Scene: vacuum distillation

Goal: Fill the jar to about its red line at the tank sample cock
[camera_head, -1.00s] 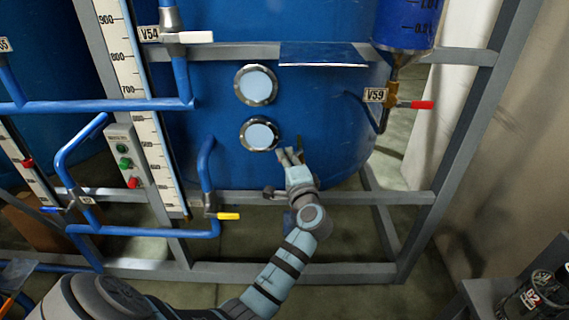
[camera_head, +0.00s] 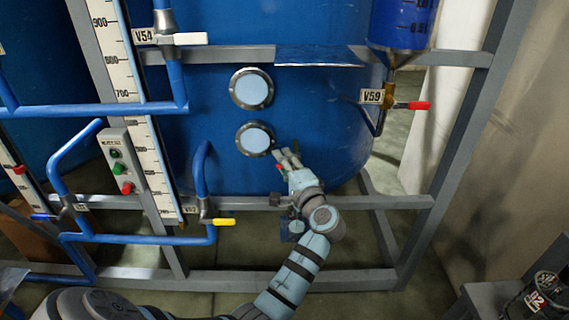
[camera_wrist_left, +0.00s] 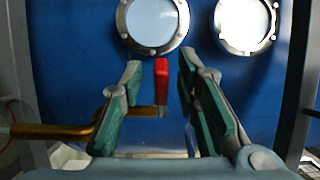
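My left gripper (camera_head: 287,156) is in front of the blue tank (camera_head: 325,130), just right of and below the lower sight glass (camera_head: 254,139). In the left wrist view its two green-grey fingers (camera_wrist_left: 160,62) are open. A red lever handle (camera_wrist_left: 161,82) shows between them, with a gap on each side; whether either finger touches it I cannot tell. A brass pipe (camera_wrist_left: 50,131) runs in from the left behind the left finger. A small bluish object (camera_head: 292,230) is partly hidden below my wrist; I cannot tell if it is the jar. No red line shows. My right gripper is not in view.
Valve V59 with a red handle (camera_head: 418,105) is to the right. A valve with a yellow handle (camera_head: 223,222) is to the left. Grey frame bars (camera_head: 400,202) cross in front of the tank. A dark container (camera_head: 545,290) stands at the lower right.

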